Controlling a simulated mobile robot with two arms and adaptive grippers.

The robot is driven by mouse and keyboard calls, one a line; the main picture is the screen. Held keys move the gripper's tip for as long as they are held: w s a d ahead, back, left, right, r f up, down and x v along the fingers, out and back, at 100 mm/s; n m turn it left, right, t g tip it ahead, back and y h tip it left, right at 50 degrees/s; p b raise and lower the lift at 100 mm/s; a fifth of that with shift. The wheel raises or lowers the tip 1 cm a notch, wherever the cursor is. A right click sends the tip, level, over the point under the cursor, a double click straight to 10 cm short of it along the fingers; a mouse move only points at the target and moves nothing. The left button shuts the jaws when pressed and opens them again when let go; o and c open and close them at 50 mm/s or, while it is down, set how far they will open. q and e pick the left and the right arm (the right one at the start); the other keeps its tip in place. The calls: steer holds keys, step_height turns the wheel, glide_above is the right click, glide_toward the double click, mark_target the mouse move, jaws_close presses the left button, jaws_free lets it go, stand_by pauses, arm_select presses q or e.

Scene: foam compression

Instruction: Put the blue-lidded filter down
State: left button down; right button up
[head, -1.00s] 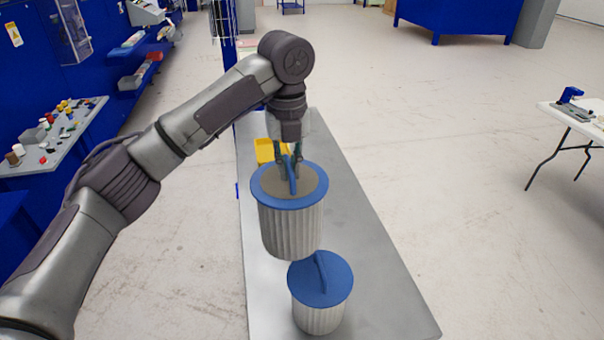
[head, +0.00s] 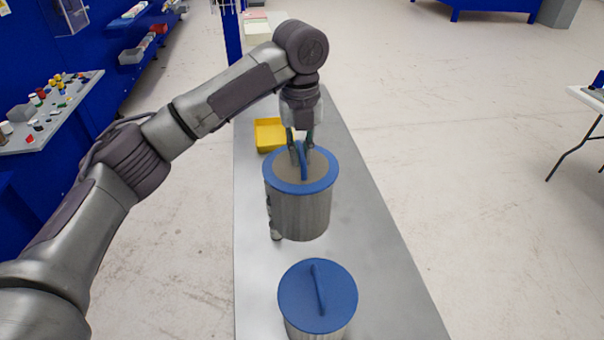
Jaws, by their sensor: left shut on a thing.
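My left gripper (head: 301,157) is shut on the upright blue handle of a large pleated grey filter (head: 303,214). This filter has a blue rim and a grey-brown middle on its lid, and it hangs roughly upright over the metal table (head: 375,255). I cannot tell whether its base touches the table. A second filter (head: 317,300) with an all-blue lid and a blue handle stands nearer to me on the table, apart from the held one; its lower part is cut off by the frame. My right gripper is not in view.
A yellow bin (head: 268,136) stands on the table behind the held filter. A small metallic object (head: 276,233) shows at the held filter's lower left. The table's right side is bare. A shelf with small parts (head: 45,112) is at the left.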

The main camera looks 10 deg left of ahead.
mark_target(301, 171)
arm_select(q)
steer(key=f+b, duration=0.1)
steer(key=f, duration=0.2)
steer(key=f+b, duration=0.1)
steer(key=f, duration=0.1)
steer(key=shift+w+f+b, duration=0.2)
steer(key=shift+w+b, duration=0.05)
steer(key=shift+b, duration=0.05)
step_height(301, 171, down, 9)
steer(key=p, duration=0.3)
steer(key=shift+s+f, duration=0.1)
steer(key=shift+f, duration=0.45)
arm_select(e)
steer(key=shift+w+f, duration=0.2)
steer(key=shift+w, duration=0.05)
arm_select(q)
steer(key=c, duration=1.3)
jaws_free()
steer(key=shift+f, duration=0.1)
steer(key=shift+o, duration=0.5)
